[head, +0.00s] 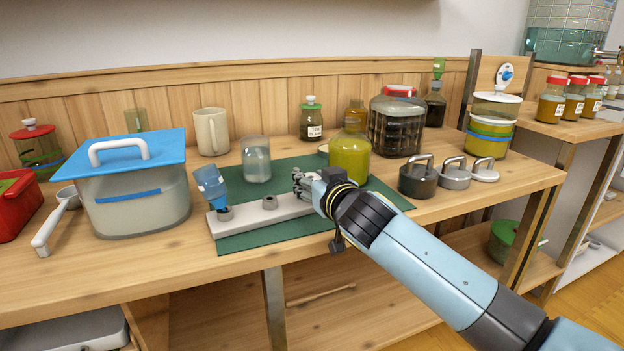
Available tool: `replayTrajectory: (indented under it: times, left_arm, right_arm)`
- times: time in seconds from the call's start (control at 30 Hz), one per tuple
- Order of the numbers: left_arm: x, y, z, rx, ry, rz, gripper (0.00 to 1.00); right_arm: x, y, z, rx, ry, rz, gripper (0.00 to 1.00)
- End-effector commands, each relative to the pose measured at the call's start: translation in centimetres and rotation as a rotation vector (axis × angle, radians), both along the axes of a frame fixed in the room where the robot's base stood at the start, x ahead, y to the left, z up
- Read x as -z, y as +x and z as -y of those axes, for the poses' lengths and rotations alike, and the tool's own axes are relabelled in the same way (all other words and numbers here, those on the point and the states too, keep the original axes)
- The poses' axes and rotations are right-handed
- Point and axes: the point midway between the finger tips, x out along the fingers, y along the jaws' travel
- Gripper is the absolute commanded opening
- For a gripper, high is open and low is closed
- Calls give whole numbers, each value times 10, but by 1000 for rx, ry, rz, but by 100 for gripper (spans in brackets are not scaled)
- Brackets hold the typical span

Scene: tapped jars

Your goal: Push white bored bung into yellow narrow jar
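The yellow narrow jar (349,160) stands upright on a green mat (241,242), with its narrow neck upward. My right gripper (301,184) reaches in from the right, in front of and just left of the jar, low over a light grey bar (248,219). Its fingers are small and overlap, so I cannot tell whether they are open or shut on something. I cannot make out a white bored bung; the gripper may hide it. My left gripper is not in view.
A blue bottle (210,184) leans at the bar's left end. A cloudy jar (256,160) stands behind. A blue-lidded tub (137,190) is at left. Handled weights (418,181) and a dark red-lidded jar (397,120) stand right of the yellow jar. The mat's front left is clear.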

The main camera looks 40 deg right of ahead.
Motion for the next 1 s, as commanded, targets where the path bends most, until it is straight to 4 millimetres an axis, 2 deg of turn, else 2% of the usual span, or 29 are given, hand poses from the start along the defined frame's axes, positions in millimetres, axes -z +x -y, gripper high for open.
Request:
replayTrajectory:
  times: [0.57, 1.0]
  left_arm:
    - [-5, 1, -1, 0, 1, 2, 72]
    - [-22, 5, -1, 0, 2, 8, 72]
  right_arm:
    - [-7, 0, 0, 0, -2, 3, 0]
    - [-26, 0, 0, 0, -1, 3, 0]
